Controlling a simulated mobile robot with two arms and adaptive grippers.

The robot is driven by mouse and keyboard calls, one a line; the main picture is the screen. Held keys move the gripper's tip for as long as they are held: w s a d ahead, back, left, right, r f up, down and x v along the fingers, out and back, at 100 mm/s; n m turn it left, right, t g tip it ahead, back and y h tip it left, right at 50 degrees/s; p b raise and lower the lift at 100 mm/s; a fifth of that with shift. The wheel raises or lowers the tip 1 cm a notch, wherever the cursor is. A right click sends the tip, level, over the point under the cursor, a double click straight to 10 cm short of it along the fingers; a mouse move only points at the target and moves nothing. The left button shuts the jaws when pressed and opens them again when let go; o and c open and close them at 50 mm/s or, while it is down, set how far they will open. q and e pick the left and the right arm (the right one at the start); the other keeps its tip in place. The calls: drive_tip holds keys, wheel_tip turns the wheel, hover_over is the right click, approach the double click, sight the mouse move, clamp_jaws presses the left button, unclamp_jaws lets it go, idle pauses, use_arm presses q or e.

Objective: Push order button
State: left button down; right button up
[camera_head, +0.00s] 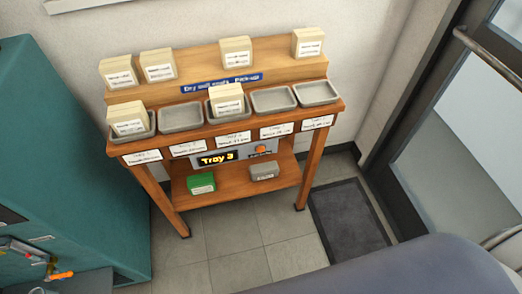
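A small orange button (261,149) sits on a grey panel (239,154) under the front of the wooden stand, with a label below it too small to read. A lit display (217,157) reading "Tray 3" is just left of the button. Nothing is seen touching the button or in front of it. Neither of my grippers is in view.
The wooden stand (309,165) carries a row of grey trays; cream boxes stand in the leftmost (127,121) and middle (227,99) trays, several more on the upper ledge. A green box (201,183) and grey box (265,171) lie below. A teal cabinet (75,150) borders left; a mat (348,220) lies right.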

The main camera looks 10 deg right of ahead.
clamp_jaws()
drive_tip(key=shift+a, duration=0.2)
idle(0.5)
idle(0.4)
